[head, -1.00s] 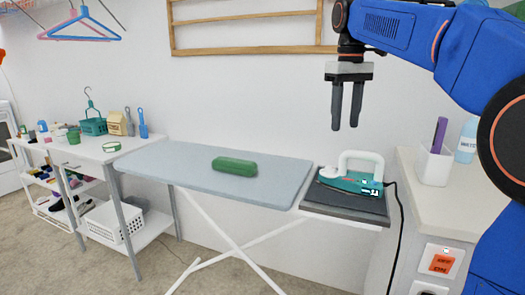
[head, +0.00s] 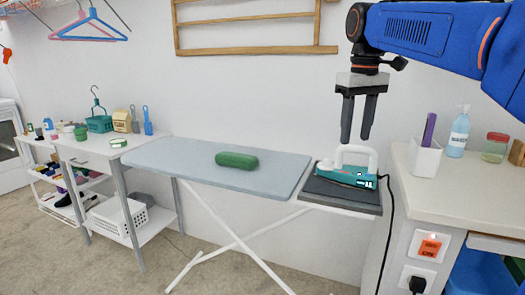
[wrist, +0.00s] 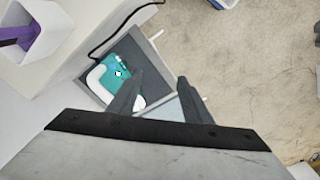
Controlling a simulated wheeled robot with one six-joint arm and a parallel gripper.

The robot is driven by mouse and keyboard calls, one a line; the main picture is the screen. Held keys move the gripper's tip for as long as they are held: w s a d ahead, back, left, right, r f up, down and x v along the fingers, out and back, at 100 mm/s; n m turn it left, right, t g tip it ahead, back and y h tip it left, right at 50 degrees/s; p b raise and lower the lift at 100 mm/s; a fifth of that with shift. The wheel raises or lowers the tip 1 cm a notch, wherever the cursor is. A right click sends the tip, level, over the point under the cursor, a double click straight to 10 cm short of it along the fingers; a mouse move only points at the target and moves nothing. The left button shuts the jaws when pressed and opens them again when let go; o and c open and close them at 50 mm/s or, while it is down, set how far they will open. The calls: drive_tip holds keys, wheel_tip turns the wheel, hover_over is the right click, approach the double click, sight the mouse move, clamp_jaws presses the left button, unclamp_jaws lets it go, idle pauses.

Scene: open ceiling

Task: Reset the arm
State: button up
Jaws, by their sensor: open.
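My gripper (head: 357,143) hangs pointing down in the head view, its two dark fingers apart and nothing between them. It is above the teal and white iron (head: 347,174), which stands on the dark rest (head: 340,195) at the right end of the ironing board (head: 175,160). In the wrist view my open fingers (wrist: 152,95) show with the iron (wrist: 117,67) to their left. A green rounded block (head: 237,160) lies on the middle of the board.
A counter (head: 455,205) at right holds a white cup (head: 426,157) with a purple item, a bottle (head: 459,133) and a jar (head: 494,147). A black cord runs down beside the counter. A white shelf table (head: 95,150) with several items stands at left.

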drive_tip(key=s+d+f+m+t, duration=0.2)
drive_tip(key=s+f, duration=1.1)
drive_tip(key=f, duration=0.1)
drive_tip(key=s+d+f+m+t, duration=0.2)
drive_tip(key=s+d+f, duration=0.1)
drive_tip(key=s+f, duration=1.1)
drive_tip(key=shift+f+m, duration=0.4)
drive_tip(key=shift+f, duration=0.3)
